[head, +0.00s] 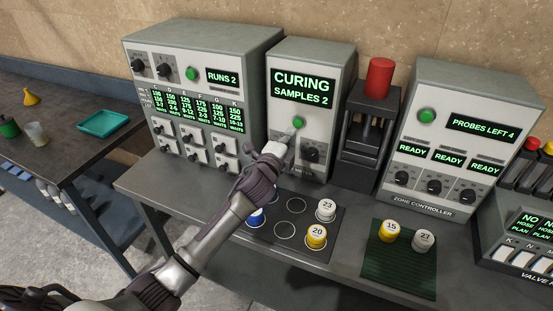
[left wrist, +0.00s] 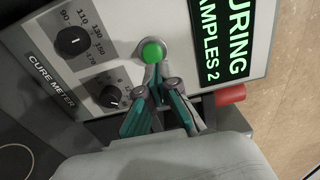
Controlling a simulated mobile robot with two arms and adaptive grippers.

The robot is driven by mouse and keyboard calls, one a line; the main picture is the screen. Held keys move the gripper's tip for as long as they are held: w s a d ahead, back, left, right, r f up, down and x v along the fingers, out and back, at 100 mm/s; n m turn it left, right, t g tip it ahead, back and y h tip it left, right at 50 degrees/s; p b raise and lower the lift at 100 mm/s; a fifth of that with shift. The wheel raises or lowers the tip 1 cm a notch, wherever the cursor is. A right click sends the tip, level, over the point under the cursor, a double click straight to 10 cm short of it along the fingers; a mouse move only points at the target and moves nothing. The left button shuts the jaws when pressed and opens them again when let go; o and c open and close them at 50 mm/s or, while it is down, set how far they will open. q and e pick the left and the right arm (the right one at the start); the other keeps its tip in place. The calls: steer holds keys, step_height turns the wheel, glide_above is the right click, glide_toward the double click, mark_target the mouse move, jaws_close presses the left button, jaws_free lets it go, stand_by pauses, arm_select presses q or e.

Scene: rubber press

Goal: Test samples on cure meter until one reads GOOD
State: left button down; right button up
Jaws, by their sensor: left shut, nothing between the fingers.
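The cure meter (head: 308,112) stands mid-bench, its display reading CURING, SAMPLES 2. Its green button (head: 298,122) shows in the left wrist view (left wrist: 152,51) too. My left gripper (head: 296,135) is shut and empty, its tips just below the button; whether they touch it I cannot tell. On the dark mat (head: 296,256) with ringed spots are white sample 23 (head: 326,210), yellow sample 20 (head: 316,236) and a blue sample (head: 256,218) partly hidden by my arm. Yellow sample 15 (head: 389,230) and white sample 27 (head: 422,241) stand on the green ribbed mat (head: 402,281). My right gripper is out of view.
Left of the meter is a panel (head: 193,100) reading RUNS 2. Right are a press (head: 365,130) with a red cylinder (head: 379,78) on top, a zone controller (head: 461,140) reading PROBES LEFT 4, and a valve panel (head: 530,243). A side table (head: 60,147) holds a teal tray (head: 104,123).

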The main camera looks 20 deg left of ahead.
arm_select(q)
steer(key=s+b, duration=0.2)
steer(key=s, duration=0.5)
steer(key=shift+s+a+f, duration=0.2)
steer(key=shift+a+f, duration=0.15)
steer(key=shift+f, duration=0.1)
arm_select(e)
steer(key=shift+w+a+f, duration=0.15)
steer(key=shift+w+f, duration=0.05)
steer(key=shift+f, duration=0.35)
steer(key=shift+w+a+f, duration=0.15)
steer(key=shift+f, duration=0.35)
